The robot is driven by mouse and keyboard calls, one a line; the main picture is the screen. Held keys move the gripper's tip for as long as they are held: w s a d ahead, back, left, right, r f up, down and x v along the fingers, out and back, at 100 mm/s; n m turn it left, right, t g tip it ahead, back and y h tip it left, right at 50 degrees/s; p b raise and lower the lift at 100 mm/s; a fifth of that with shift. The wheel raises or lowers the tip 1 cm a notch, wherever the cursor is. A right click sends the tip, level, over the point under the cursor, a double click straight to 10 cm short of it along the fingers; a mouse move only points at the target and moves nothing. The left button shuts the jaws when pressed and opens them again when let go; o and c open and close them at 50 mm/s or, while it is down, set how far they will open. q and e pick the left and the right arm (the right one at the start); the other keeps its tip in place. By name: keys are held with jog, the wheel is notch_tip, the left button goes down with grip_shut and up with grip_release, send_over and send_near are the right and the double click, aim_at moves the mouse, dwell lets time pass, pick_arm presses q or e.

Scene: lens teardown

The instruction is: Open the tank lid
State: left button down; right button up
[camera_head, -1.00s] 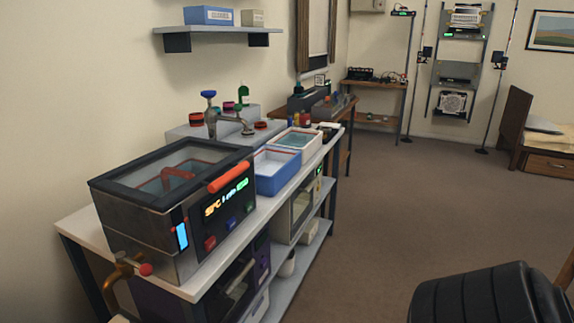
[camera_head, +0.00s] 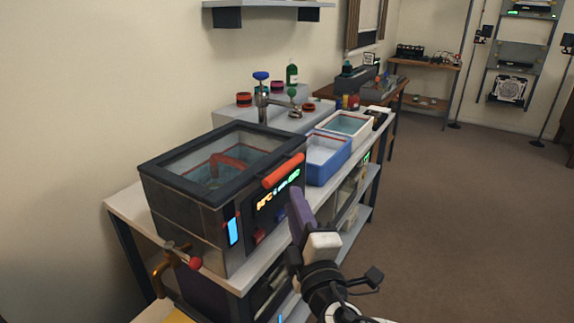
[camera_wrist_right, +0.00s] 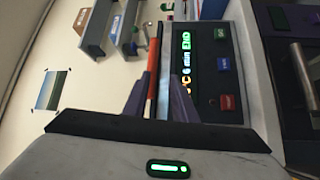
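The tank (camera_head: 190,215) is a grey metal box on the bench, with a lit control panel on its front. Its lid (camera_head: 165,174), a dark frame around a clear pane, lies shut on top. An orange-red handle (camera_head: 284,171) runs along the lid's front edge. A reddish curved shape shows through the pane. My right gripper (camera_head: 297,195) is in front of the panel, just below the handle's right end. In the right wrist view its two purple fingers (camera_wrist_right: 160,85) are apart, and the handle (camera_wrist_right: 153,78) appears between them; contact cannot be told. My left gripper is not in view.
A blue tray (camera_head: 328,173) and a white-rimmed tray (camera_head: 345,125) stand right of the tank. A tap (camera_head: 262,105) rises behind. A brass pipe with a red knob (camera_head: 195,263) sticks out at the tank's lower left. The floor (camera_head: 450,220) at right is clear.

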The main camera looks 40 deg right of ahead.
aim_at(286, 169)
jog(key=x, duration=0.3)
jog(key=r+p+x, duration=0.1)
jog(key=x, duration=0.6)
jog(key=shift+w+d+r+p, duration=0.1)
jog(key=shift+d+r+p, duration=0.1)
jog(key=shift+r+p, duration=0.2)
jog(key=shift+c, duration=0.5)
jog(key=shift+f, duration=0.1)
grip_shut()
